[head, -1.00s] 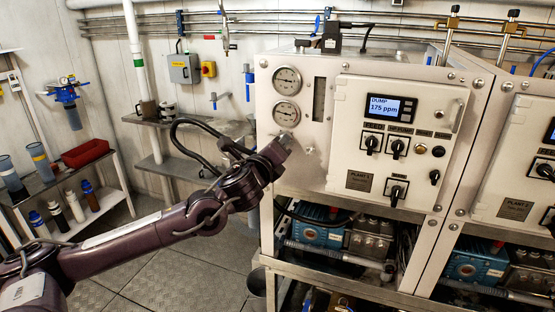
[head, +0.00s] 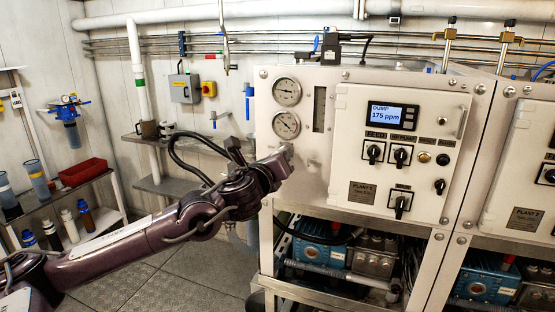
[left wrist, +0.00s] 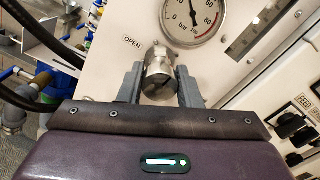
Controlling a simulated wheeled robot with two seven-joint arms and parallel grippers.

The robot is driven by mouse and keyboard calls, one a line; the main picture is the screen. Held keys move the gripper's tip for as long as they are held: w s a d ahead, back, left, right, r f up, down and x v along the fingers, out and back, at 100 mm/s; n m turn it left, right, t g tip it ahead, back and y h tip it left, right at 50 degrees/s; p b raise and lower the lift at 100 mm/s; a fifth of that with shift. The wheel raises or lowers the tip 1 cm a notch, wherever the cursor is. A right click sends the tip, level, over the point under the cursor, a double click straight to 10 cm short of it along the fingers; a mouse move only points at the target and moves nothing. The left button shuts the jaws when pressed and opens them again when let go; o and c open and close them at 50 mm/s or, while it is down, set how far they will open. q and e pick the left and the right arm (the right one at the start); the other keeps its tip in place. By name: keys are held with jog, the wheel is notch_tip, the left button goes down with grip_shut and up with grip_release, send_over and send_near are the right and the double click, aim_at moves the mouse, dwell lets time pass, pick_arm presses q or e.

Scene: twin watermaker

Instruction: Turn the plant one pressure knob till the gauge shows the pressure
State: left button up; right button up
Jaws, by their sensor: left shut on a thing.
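The plant one pressure knob (left wrist: 160,72) is a metal cylinder on the pale panel, below a round gauge and beside an "OPEN" label. My left gripper (left wrist: 158,80) has one finger on each side of it and is shut on it. In the head view the left gripper (head: 284,157) is at the panel and hides most of the knob. The lower gauge (head: 287,125) is just above it, and its face shows partly in the left wrist view (left wrist: 193,16). Its exact reading is too small to tell. My right gripper is not in view.
A second gauge (head: 287,92) is above. A flow tube (head: 319,105) is to the right. The plant one control box (head: 375,190) has a display reading "DUMP 175 ppm" and several black switches. A metal shelf (head: 170,186) stands behind my arm.

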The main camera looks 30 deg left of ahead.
pick_arm(q)
jog(key=o, duration=1)
jog(key=shift+b+v, duration=0.85)
jog(key=shift+v, duration=3.05)
jog(key=shift+d+f, duration=0.1)
jog(key=shift+f, duration=0.05)
